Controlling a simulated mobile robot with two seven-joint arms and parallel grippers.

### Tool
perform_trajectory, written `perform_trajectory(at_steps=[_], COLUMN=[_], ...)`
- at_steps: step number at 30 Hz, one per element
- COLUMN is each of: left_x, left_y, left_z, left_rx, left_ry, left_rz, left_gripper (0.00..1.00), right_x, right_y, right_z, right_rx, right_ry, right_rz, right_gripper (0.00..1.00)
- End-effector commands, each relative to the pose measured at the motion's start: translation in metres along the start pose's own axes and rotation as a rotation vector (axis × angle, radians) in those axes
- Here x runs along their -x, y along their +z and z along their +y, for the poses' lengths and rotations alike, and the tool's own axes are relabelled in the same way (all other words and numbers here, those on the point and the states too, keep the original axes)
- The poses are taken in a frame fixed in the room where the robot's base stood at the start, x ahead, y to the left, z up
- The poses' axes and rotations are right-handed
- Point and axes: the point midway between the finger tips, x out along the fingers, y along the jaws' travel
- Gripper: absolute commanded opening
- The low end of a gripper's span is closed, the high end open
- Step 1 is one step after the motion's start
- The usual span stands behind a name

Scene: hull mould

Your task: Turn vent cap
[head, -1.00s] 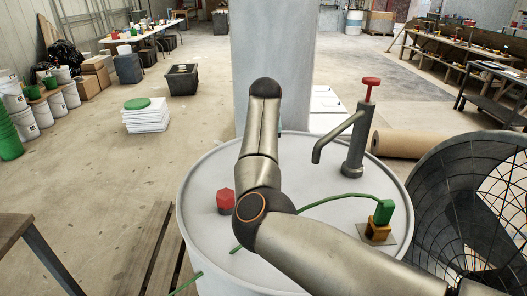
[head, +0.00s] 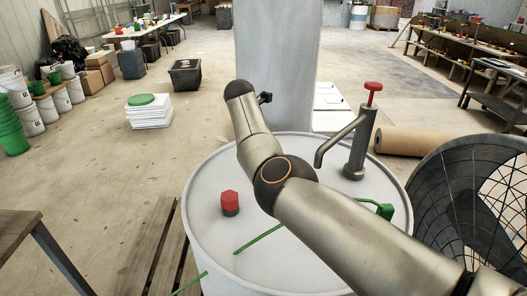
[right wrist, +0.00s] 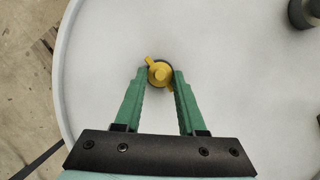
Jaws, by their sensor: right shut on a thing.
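The vent cap (right wrist: 160,73) is yellow with two small wings and sits on the pale drum top in the right wrist view. My right gripper (right wrist: 159,72) has green fingers, one on each side of the cap, and is shut on it. The wings lie on a slant, from upper left to lower right. In the head view my right arm reaches over the drum, and both the cap and the gripper fingers are hidden behind it. My left gripper is not in view.
The drum top (head: 205,232) also carries a red hexagonal cap (head: 230,202), a hand pump (head: 361,140) with a red knob, and a green cable (head: 258,239) with a green clamp (head: 385,210). A large mesh-covered fan (head: 450,200) stands close at the right.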

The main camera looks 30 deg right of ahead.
Motion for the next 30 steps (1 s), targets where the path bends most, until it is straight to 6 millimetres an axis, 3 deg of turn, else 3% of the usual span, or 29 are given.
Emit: perform_trajectory(at_steps=[28, 29, 30], left_x=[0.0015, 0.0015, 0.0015], left_y=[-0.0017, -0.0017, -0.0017], left_z=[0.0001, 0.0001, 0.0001], left_rx=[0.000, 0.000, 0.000], left_ry=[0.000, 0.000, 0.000], left_rz=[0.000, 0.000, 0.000], left_gripper=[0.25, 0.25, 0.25], right_x=[0.0008, 0.0008, 0.0007], right_y=[-0.0001, -0.0002, -0.0002], right_z=[0.0009, 0.0009, 0.0009], right_rx=[-0.089, -0.088, -0.088], right_ry=[-0.034, -0.034, -0.034], right_rz=[0.002, 0.002, 0.002], right_gripper=[0.00, 0.42, 0.46])
